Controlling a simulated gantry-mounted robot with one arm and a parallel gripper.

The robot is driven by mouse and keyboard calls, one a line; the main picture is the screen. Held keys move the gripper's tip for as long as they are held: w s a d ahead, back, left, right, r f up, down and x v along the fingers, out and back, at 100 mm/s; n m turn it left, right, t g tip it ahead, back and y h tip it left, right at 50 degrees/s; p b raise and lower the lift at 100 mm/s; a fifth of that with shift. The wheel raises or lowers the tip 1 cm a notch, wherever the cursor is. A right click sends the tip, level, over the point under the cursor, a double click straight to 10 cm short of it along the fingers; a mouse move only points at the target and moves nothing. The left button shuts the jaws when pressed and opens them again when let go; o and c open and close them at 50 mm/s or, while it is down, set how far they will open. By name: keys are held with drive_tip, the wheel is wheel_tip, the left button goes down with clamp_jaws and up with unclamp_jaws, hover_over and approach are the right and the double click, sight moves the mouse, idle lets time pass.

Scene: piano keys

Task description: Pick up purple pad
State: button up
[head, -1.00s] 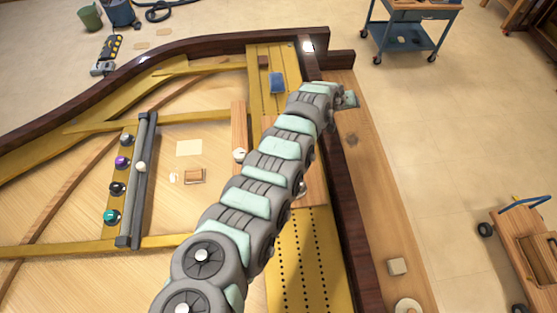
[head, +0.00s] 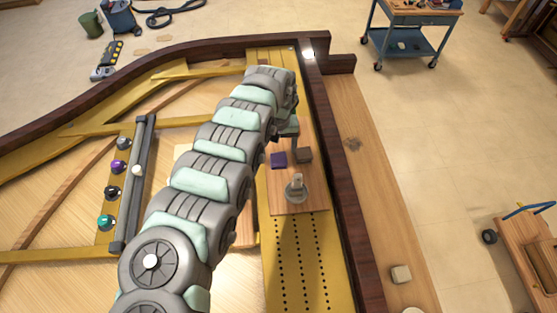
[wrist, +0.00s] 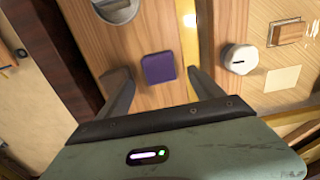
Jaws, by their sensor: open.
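The purple pad (head: 278,160) is a small dark square lying flat on a wooden board (head: 300,202) in the head view. In the wrist view the purple pad (wrist: 158,68) shows between my two fingers, with a gap on either side. My gripper (wrist: 157,73) is open and empty. In the head view my gripper (head: 289,134) is close to the pad, on its far side, and partly hidden by my arm.
A metal knob on a round base (head: 296,188) stands on the same board. A dark wooden rim (head: 335,190) runs along the right. A white knob (wrist: 239,58) is right of my fingers.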

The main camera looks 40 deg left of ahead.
sight(279, 158)
drive_tip(key=f, duration=0.5)
drive_tip(key=shift+d, duration=0.2)
drive_tip(key=shift+s+a+f, duration=0.1)
drive_tip(key=shift+f, duration=0.1)
drive_tip(key=shift+c, duration=0.4)
drive_tip(key=c, duration=1.4)
